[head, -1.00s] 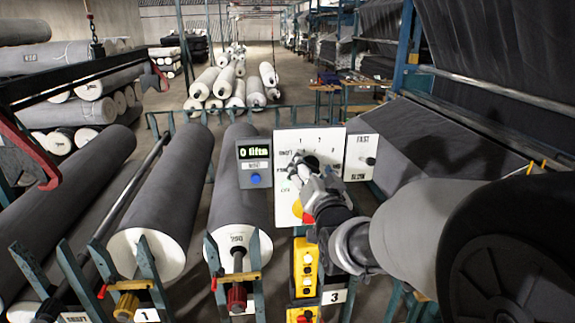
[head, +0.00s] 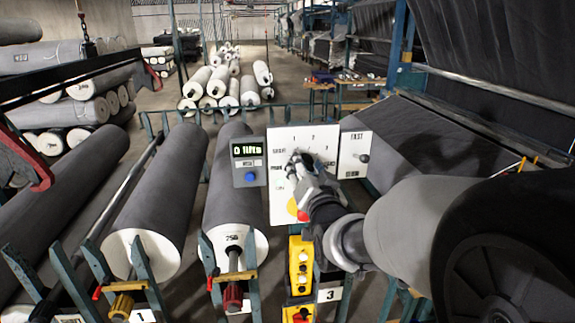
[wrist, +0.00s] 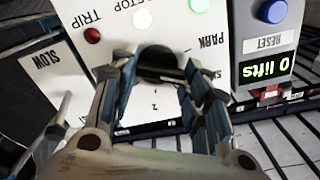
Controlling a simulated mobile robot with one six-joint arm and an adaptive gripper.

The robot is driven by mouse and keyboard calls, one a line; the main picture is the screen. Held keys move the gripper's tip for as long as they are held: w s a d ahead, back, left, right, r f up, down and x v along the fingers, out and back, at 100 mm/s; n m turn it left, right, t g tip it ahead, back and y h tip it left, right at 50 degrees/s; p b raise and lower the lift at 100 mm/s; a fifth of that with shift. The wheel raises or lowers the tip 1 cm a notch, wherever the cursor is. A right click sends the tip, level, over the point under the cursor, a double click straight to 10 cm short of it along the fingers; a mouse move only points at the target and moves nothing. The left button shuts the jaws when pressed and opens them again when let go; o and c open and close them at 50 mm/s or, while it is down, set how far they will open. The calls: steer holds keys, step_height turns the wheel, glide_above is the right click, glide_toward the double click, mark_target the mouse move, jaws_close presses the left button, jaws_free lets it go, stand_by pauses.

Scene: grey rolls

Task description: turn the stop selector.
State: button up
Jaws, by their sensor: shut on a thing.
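The stop selector is a dark round knob (wrist: 160,62) on a white panel (head: 281,207) marked with numbers and words around it. In the wrist view the panel appears upside down, with SLOW on a side plate at left and PARK at right of the knob. My gripper (wrist: 158,68) is shut on the knob, one finger on each side of it. In the head view my gripper (head: 297,162) is at the panel's middle and hides most of the knob. The knob's pointer direction cannot be told.
A grey counter box (head: 250,151) reading 0 lifts, with a blue button (head: 250,177), is left of the panel. A FAST plate (head: 353,145) with a lever is at right. A yellow button box (head: 300,262) is below. Large grey rolls (head: 158,205) lie at left.

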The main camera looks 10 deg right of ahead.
steer(key=n+b, duration=0.7)
steer(key=b, duration=0.2)
steer(key=shift+a+f+n+b, duration=0.1)
steer(key=shift+f+n+b, duration=0.05)
steer(key=shift+n+b, duration=0.25)
stand_by(0.4)
steer(key=o, duration=1.1)
steer(key=shift+c, duration=0.2)
steer(key=s, duration=1.2)
